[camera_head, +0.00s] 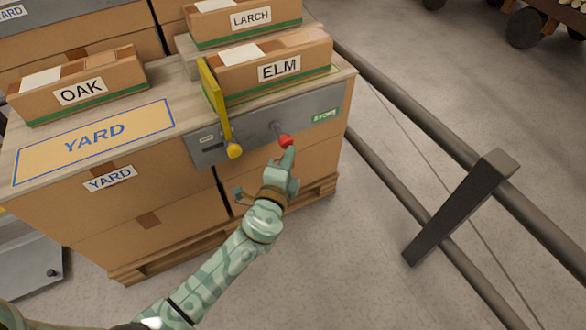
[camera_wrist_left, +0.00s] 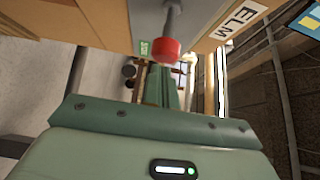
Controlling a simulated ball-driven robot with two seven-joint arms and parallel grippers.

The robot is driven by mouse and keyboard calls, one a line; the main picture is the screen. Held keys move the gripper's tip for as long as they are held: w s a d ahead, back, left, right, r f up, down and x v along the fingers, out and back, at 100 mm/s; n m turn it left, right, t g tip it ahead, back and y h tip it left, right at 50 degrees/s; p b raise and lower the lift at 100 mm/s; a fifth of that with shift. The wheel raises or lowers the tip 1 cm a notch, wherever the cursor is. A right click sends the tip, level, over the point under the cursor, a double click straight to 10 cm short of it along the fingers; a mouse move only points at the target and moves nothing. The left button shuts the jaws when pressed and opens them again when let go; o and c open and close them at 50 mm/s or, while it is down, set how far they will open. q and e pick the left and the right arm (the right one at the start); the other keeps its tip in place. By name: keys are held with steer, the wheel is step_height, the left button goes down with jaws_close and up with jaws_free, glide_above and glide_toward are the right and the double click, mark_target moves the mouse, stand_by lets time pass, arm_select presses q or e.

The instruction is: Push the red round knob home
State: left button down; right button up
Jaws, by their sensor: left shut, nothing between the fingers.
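The red round knob (camera_head: 285,141) sits at the end of a short grey rod that stands out from the grey panel (camera_head: 262,125) on the front of the pallet stack. In the left wrist view the red knob (camera_wrist_left: 166,52) hangs on its rod just above the green gripper fingers. My left gripper (camera_head: 290,154) is shut and empty, with its tips right at the knob's near side. I cannot tell whether the tips touch the knob. My right gripper is in neither view.
A yellow lever (camera_head: 216,105) with a round yellow end stands left of the knob. Boxes marked ELM (camera_head: 270,68), OAK (camera_head: 82,88) and LARCH (camera_head: 245,20) sit on top. A dark post (camera_head: 460,205) and rails run along the right. Bare floor lies between.

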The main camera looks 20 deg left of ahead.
mark_target(281, 145)
arm_select(q)
steer(key=shift+w+a, duration=0.15)
steer(key=shift+a, duration=0.1)
steer(key=w+a, duration=0.2)
steer(key=a, duration=0.1)
steer(key=shift+w, duration=0.1)
steer(key=shift+r, duration=0.1)
stand_by(0.3)
steer(key=shift+d, duration=0.1)
